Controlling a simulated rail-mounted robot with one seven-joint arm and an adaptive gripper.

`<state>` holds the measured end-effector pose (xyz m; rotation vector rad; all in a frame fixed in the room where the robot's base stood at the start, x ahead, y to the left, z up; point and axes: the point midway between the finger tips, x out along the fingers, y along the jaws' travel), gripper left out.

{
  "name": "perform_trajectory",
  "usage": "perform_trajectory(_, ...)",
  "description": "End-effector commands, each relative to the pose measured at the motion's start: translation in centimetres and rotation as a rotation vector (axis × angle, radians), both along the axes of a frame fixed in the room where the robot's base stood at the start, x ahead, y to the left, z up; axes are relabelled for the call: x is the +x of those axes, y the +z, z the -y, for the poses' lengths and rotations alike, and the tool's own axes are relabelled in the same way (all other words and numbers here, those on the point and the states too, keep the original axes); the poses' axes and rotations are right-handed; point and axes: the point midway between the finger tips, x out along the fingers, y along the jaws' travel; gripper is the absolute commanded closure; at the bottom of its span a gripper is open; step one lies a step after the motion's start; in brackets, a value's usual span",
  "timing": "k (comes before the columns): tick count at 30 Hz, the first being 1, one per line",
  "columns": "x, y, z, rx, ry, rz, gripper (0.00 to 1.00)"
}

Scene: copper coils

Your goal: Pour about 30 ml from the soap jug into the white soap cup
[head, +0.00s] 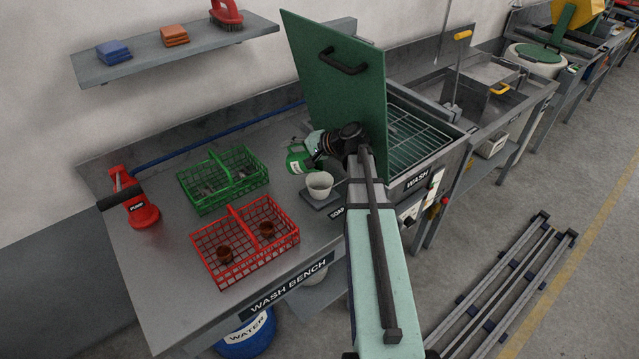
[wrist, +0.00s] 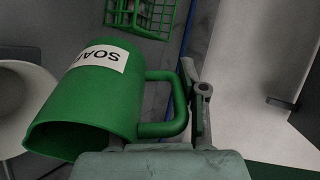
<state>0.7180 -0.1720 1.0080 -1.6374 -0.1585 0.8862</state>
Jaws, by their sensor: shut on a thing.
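The green soap jug (head: 299,158) has a white label reading SOAP and is held above the bench, just behind the white cup in the head view. In the wrist view the jug (wrist: 95,105) shows large, its mouth toward the lower left. My gripper (wrist: 195,100) is shut on the jug's handle. The white soap cup (head: 320,184) stands upright on a dark square pad (head: 326,198) marked SOAP. Part of the cup (wrist: 22,105) also shows at the left edge of the wrist view, beside the jug. I cannot see any liquid or the cup's contents clearly.
A green crate (head: 222,180) and a red crate with brown pieces (head: 245,240) stand left of the cup. A red pump (head: 134,200) is at the far left. A raised green lid (head: 335,85) and the wash tank stand right of my gripper.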

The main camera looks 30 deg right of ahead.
Motion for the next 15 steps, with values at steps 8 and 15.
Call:
perform_trajectory(8, -0.31, -0.29, 0.22, 0.037, -0.001, 0.048, 1.0)
perform_trajectory(15, -0.41, -0.08, 0.27, 0.065, -0.001, 0.084, 1.0)
